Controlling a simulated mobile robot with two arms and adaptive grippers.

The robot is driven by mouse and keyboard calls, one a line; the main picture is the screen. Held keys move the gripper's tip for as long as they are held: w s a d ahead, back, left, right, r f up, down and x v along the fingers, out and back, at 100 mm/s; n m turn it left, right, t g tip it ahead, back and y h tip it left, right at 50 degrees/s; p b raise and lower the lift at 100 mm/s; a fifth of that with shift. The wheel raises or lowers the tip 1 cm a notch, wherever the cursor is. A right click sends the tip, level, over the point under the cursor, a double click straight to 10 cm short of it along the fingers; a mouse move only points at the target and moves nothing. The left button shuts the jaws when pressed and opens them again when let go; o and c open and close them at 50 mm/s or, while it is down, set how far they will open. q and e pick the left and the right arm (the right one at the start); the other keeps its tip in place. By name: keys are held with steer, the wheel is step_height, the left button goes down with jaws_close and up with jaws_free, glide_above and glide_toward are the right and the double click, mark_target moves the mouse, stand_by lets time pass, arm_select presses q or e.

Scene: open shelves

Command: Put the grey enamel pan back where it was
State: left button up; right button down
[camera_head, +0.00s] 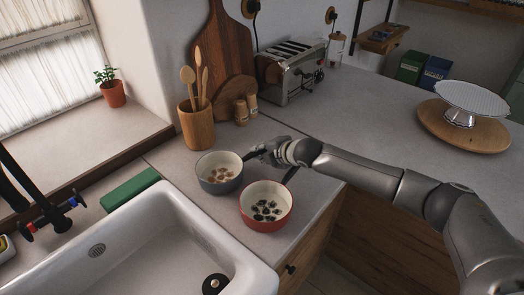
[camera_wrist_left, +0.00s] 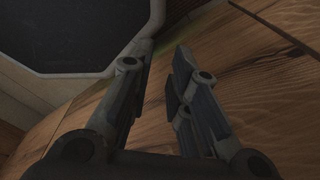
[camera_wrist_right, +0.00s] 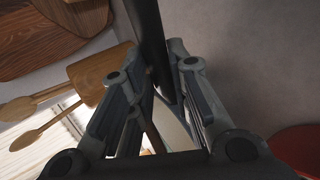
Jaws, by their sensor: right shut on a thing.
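The grey enamel pan (camera_head: 220,187) has a cream inside with several small brown pieces in it. It is upright at the counter's corner by the sink, in the head view; I cannot tell whether it touches the counter. My right gripper (camera_head: 258,152) is shut on its dark handle, which shows between the fingers in the right wrist view (camera_wrist_right: 149,35). My left gripper (camera_wrist_left: 163,52) is out of the head view. In the left wrist view its fingers stand apart with nothing between them, before a wooden surface.
A red pan (camera_head: 266,223) with several dark pieces stands close in front, to the right. A wooden utensil pot (camera_head: 197,128), wooden shakers (camera_head: 241,111) and a toaster (camera_head: 291,72) stand behind. The sink (camera_head: 150,240) and green sponge (camera_head: 130,188) are left.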

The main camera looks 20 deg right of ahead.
steer(key=shift+w+f, duration=0.15)
steer(key=shift+f, duration=0.2)
steer(key=c, duration=1.3)
jaws_free()
steer(key=shift+c, duration=0.2)
steer(key=b+v, duration=0.1)
steer(key=v, duration=1.1)
steer(key=shift+b, duration=0.3)
steer(key=shift+d, duration=0.1)
